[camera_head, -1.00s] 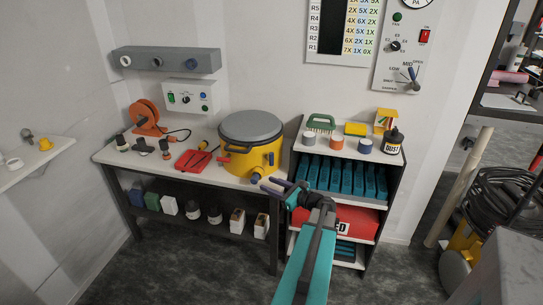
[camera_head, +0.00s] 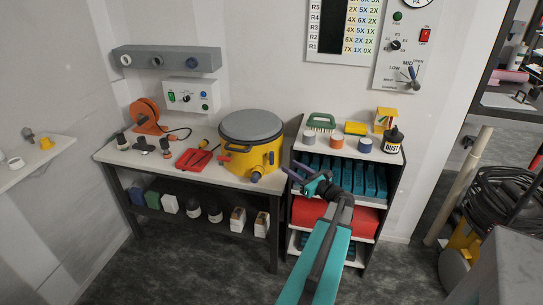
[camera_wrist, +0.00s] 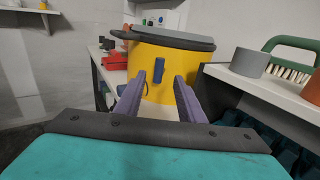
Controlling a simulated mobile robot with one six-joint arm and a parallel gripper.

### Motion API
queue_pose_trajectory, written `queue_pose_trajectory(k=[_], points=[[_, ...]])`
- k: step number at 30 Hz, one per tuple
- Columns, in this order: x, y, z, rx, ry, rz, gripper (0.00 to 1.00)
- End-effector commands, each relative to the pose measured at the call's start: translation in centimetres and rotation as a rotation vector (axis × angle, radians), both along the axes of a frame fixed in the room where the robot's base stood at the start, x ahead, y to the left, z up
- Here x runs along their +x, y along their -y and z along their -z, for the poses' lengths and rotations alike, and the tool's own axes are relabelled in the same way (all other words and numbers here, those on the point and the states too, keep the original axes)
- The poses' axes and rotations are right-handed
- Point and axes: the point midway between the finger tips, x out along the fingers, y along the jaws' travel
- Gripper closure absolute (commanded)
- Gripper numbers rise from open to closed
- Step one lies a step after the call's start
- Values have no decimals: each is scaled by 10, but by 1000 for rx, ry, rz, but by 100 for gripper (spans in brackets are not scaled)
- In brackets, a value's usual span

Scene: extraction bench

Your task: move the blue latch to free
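A blue latch (camera_wrist: 158,73) sits upright on the side of a yellow drum (camera_wrist: 190,64) in the wrist view. In the head view, a small dark blue piece (camera_head: 271,158) shows on the right side of the same drum (camera_head: 238,160). My gripper (camera_wrist: 160,88) has its two purple fingers apart, with nothing between them. The latch appears beyond and between the fingertips, and no contact shows. In the head view, my gripper (camera_head: 296,173) is just right of the drum, in front of the shelf unit.
The drum has a grey lid (camera_head: 251,125) and stands on a white bench (camera_head: 225,180). The shelf unit (camera_head: 300,149) to its right holds cups, a green brush (camera_head: 321,122) and a black bottle (camera_head: 393,140). A red dustpan (camera_head: 193,159) lies left of the drum.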

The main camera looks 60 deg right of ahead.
Motion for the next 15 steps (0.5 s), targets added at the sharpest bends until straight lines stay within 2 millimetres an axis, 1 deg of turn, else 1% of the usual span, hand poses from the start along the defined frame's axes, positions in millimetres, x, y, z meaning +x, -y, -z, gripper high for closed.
queue_pose_trajectory(k=[15], points=[[67, 20, -1, -1, 0, -2, 64]])
